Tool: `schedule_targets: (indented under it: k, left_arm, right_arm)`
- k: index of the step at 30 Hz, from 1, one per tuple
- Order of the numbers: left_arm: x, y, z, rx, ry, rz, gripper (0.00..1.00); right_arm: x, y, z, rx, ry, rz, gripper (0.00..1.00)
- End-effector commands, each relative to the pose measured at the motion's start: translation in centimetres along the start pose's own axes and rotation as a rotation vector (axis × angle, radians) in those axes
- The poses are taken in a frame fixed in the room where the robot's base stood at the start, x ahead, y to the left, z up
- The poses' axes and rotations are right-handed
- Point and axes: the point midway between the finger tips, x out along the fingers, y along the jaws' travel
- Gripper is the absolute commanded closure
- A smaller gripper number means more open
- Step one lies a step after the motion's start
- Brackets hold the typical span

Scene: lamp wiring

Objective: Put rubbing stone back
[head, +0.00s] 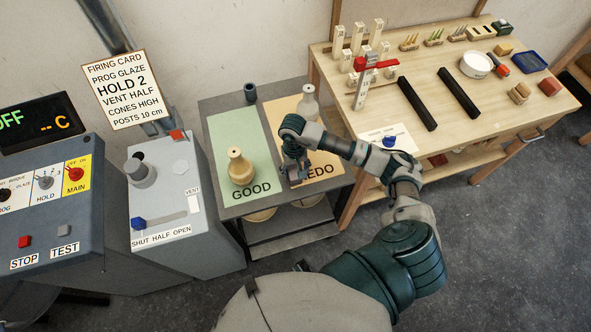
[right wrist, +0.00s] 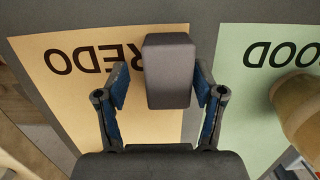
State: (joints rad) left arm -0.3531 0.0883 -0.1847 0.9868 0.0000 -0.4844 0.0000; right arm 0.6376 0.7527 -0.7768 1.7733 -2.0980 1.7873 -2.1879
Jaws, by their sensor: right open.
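A dark grey block, which looks like the rubbing stone (right wrist: 169,70), shows in the right wrist view over the orange REDO mat (right wrist: 60,45). My right gripper (right wrist: 162,86) is open, with one blue-padded finger on each side of the near part of the block. I cannot tell whether the fingers touch it. In the head view my right gripper (head: 294,166) is low over the REDO mat (head: 322,172), by its GOOD-side edge, and largely covers the block. My left gripper is not in view.
A tan vase (head: 240,168) stands on the green GOOD mat (head: 226,130), close to the gripper. A pale bottle (head: 308,104) and a dark cup (head: 250,92) stand behind. The wooden workbench (head: 430,75) at right holds black bars, a white bowl (head: 476,64) and small blocks.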

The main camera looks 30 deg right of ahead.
Motion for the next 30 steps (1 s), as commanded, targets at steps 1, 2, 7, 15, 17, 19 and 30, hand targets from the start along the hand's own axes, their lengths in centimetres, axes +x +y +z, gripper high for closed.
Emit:
schedule_targets:
  k: [1, 2, 7, 15, 17, 19, 30]
  left_arm:
    - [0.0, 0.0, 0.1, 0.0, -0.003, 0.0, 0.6]
    - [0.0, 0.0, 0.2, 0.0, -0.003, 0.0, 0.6]
    - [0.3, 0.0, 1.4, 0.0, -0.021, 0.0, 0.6]
    - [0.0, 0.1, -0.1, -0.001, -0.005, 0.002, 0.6]
    - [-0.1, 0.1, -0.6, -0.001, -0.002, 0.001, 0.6]
    - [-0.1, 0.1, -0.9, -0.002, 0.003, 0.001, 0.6]
    - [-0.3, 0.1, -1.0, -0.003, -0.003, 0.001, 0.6]
  right_arm:
    - [-0.1, -0.1, 0.0, -0.001, 0.0, 0.0, 0.32]
    - [-0.1, -0.1, 0.0, -0.001, 0.001, 0.0, 0.32]
    - [-1.8, -0.1, -0.1, -0.002, 0.005, 0.0, 0.32]
    - [-7.9, 0.0, -0.1, -0.002, 0.005, -0.001, 0.32]
    - [-9.1, 0.0, -0.1, -0.001, 0.005, -0.002, 0.32]
    - [-10.3, 0.0, -0.1, -0.001, 0.003, -0.001, 0.32]
    - [-12.2, -0.1, 0.1, 0.0, 0.0, 0.0, 0.32]
